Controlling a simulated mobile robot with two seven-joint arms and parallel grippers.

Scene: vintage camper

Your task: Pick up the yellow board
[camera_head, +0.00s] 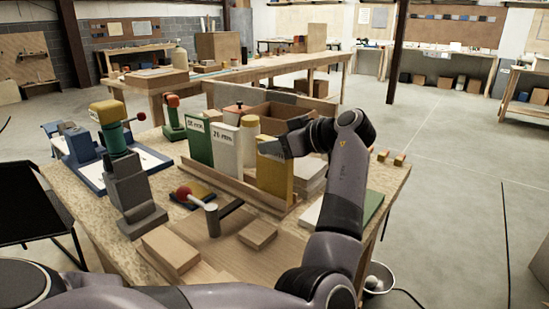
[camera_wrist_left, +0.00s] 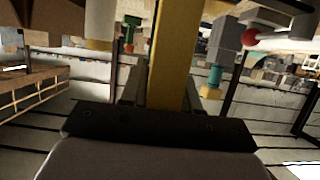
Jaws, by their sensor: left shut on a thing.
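The yellow board (camera_head: 274,174) stands upright at the right end of a row of boards in a low wooden rack (camera_head: 228,181). My left gripper (camera_head: 277,147) reaches in from the right of the board and is shut on its upper part. In the left wrist view the yellow board (camera_wrist_left: 174,55) runs up between the jaws (camera_wrist_left: 172,108), and that picture looks upside down. The board's lower edge is behind the rack's front lip, so I cannot tell whether it touches the rack floor. My right gripper is not in view.
A white board (camera_head: 223,149) and a green board (camera_head: 199,141) stand left of the yellow one. A red-knobbed lever (camera_head: 184,193) and wooden blocks (camera_head: 170,250) lie in front. A grey stand with a yellow top (camera_head: 108,112) rises at left. An open wooden box (camera_head: 283,113) is behind.

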